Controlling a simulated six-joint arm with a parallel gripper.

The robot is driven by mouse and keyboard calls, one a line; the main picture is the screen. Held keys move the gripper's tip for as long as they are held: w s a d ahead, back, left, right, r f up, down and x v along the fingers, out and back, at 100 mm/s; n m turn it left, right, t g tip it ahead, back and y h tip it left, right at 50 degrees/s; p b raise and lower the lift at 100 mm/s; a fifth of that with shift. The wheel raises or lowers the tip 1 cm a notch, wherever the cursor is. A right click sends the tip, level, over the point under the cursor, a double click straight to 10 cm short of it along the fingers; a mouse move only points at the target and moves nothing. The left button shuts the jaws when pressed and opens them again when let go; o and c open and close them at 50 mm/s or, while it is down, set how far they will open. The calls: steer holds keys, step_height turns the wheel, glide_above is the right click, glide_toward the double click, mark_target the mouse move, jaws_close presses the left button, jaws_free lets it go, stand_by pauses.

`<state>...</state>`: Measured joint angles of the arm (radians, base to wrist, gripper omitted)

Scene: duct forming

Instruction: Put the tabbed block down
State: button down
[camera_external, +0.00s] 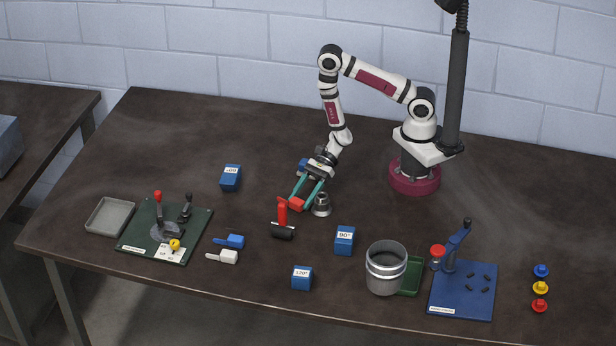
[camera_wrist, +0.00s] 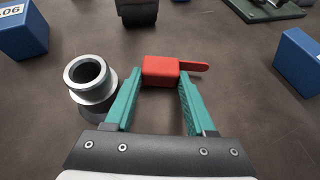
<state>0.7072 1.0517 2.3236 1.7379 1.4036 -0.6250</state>
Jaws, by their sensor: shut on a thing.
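The red tabbed block (camera_external: 297,204) is between the teal fingertips of my gripper (camera_external: 299,200). In the wrist view my gripper (camera_wrist: 160,77) is shut on the block (camera_wrist: 160,70), with its thin tab (camera_wrist: 194,66) pointing right. I cannot tell whether the block touches the table or hangs just above it. A blue tabbed block (camera_external: 235,240) and a white tabbed block (camera_external: 228,257) lie on the table at the front left.
A grey metal stepped fitting (camera_external: 322,207) stands close beside my gripper; it also shows in the wrist view (camera_wrist: 90,82). A red-handled tool with a black head (camera_external: 283,232) is near the block. Blue boxes (camera_external: 345,240) (camera_external: 231,178) stand around.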

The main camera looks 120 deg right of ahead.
steer(key=c, duration=0.5)
jaws_free()
